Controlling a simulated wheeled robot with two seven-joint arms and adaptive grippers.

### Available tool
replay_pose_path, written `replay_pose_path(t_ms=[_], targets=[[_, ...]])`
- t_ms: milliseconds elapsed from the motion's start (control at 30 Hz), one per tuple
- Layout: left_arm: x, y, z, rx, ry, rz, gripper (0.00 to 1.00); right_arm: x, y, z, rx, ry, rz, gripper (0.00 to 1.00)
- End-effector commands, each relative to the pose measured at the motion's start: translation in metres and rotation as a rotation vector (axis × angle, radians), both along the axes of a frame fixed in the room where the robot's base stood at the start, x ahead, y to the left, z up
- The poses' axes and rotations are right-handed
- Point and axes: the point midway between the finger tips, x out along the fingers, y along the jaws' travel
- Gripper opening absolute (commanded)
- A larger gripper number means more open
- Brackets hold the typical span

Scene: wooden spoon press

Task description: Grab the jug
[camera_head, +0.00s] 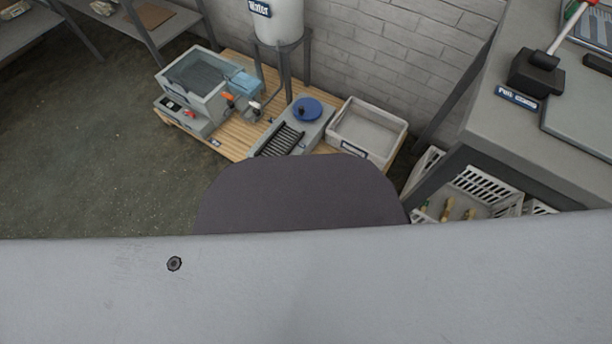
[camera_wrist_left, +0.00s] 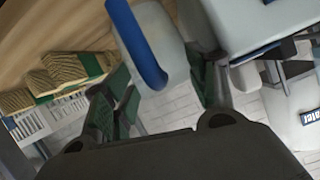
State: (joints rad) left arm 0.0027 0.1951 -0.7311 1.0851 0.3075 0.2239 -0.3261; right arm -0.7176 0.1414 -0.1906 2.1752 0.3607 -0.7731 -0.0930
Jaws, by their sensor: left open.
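In the left wrist view a pale grey-white jug (camera_wrist_left: 166,40) with a thick blue handle (camera_wrist_left: 137,42) is at the top middle. My left gripper (camera_wrist_left: 164,82) is open, with one dark green-padded finger on each side of the handle's lower end. Nothing is visibly clamped; I cannot tell whether a finger touches the jug. Part of the jug is cut off by the top edge. In the head view I see neither the jug nor either gripper; a broad grey surface fills the bottom.
In the head view a wooden pallet (camera_head: 233,146) carries machines and a white bin (camera_head: 368,130). A water tank (camera_head: 279,22) stands behind. A grey workbench (camera_head: 470,105) is at right, above white baskets (camera_head: 482,186). The wrist view shows wooden blocks (camera_wrist_left: 58,72) at left.

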Motion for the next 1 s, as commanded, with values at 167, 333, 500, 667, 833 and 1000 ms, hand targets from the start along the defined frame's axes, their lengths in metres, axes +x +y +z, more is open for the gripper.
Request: replay_pose_path(t_ms=[167, 333, 500, 667, 833, 1000], targets=[[0.0000, -0.0001, 0.0002, 0.000, 0.000, 0.000, 0.57, -0.0002, 0.0000, 0.0011, -0.001, 0.000, 0.001, 0.40], [0.0000, -0.0001, 0.0002, 0.000, 0.000, 0.000, 0.50, -0.0006, 0.0002, 0.0024, 0.000, -0.001, 0.000, 0.40], [-0.0001, -0.0001, 0.0001, 0.000, 0.000, 0.000, 0.28, -0.0019, 0.0002, 0.0022, 0.000, 0.001, 0.002, 0.40], [-0.0001, 0.0000, 0.0000, 0.000, 0.000, 0.000, 0.07, -0.0034, 0.0002, 0.0012, 0.000, 0.004, 0.002, 0.40], [0.0001, -0.0002, 0.0004, -0.001, -0.001, 0.000, 0.00, -0.0041, 0.0001, 0.0001, -0.001, 0.007, 0.001, 0.40], [0.0001, -0.0001, 0.0003, -0.001, -0.001, 0.000, 0.00, -0.0048, 0.0000, -0.0016, -0.001, 0.010, 0.002, 0.40]])
